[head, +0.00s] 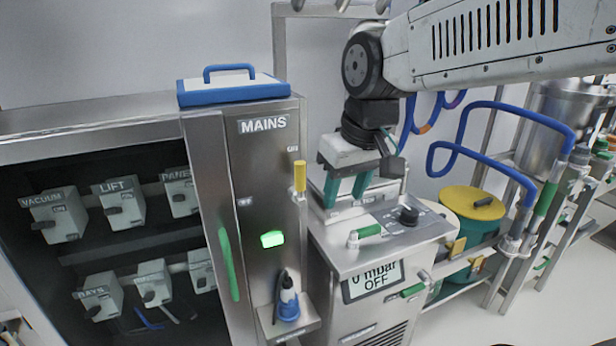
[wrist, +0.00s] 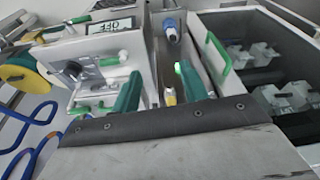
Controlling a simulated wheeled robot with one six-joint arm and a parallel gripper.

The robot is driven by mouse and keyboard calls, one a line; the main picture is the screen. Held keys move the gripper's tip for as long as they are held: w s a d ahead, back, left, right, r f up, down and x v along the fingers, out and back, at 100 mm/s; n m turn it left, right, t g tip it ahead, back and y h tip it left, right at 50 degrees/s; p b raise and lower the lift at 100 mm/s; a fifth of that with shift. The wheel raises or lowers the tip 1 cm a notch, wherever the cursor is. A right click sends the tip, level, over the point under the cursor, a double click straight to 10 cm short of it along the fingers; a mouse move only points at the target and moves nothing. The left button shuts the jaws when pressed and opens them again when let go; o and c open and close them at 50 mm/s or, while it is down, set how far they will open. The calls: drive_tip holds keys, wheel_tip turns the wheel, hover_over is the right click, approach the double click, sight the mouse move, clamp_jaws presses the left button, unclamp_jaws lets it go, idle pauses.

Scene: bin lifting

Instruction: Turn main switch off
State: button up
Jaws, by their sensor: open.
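The main switch is a short yellow handle (head: 299,177) on the right part of the tall steel MAINS cabinet (head: 215,165). It stands upright below a small label that looks like ON. A green lamp (head: 272,239) glows lower on the cabinet. My gripper (head: 346,190) is open and empty, with its green fingers pointing down, to the right of the handle in the head view. In the wrist view the yellow handle (wrist: 170,97) shows between the spread green fingers (wrist: 160,90), nearer the right one. I see no contact with it.
A blue bottle (head: 287,300) stands on a small shelf. Labelled switches (head: 120,205) fill the left recess.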

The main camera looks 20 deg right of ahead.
drive_tip(key=r+n+t, duration=0.1)
hover_over(298, 178)
drive_tip(key=s+d, duration=0.1)
drive_tip(key=s, duration=0.1)
drive_tip(key=shift+d+r+y, duration=0.1)
drive_tip(key=shift+d+y, duration=0.05)
drive_tip(key=shift+y, duration=0.15)
drive_tip(key=x, duration=0.3)
drive_tip(key=w+x, duration=0.1)
drive_tip(key=x, duration=0.2)
drive_tip(key=shift+x, duration=0.8)
clamp_jaws()
